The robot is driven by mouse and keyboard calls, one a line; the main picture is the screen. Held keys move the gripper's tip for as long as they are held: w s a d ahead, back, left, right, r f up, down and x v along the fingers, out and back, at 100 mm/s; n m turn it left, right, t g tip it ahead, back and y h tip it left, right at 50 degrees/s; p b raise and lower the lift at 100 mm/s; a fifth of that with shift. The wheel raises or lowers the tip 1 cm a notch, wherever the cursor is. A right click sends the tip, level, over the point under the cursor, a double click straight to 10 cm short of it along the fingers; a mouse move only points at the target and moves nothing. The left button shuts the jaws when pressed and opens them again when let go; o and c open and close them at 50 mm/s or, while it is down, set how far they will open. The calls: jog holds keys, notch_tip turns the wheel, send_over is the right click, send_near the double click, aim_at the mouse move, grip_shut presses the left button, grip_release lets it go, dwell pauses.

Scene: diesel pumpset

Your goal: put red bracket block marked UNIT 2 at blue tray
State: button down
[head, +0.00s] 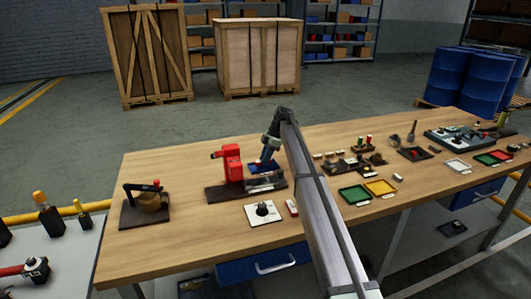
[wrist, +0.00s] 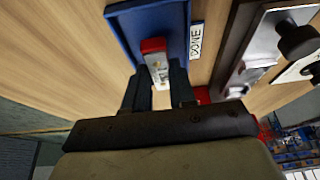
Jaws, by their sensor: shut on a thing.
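The blue tray (wrist: 128,30) fills the upper middle of the wrist view, beside a white label reading DONE (wrist: 196,40). In the head view the blue tray (head: 262,168) is partly hidden by my gripper (head: 264,160), just right of a red machine. In the wrist view my gripper (wrist: 158,88) is shut on a red block (wrist: 153,46) with a pale marked face. The marking is too small to read. The block's red end lies over the tray's inside; whether it touches the tray floor I cannot tell.
The red machine (head: 231,163) stands on a dark base close left of my gripper. A white plate with a black knob (head: 263,211) lies in front. Green (head: 354,195) and yellow (head: 380,187) trays lie to the right. Bare wood shows left of the machine.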

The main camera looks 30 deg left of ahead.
jog(key=shift+f, duration=0.65)
jog(key=shift+f, duration=0.3)
dwell(0.6)
jog(key=c, duration=0.8)
grip_release()
jog(key=shift+c, duration=0.2)
jog(key=shift+r, duration=3.45)
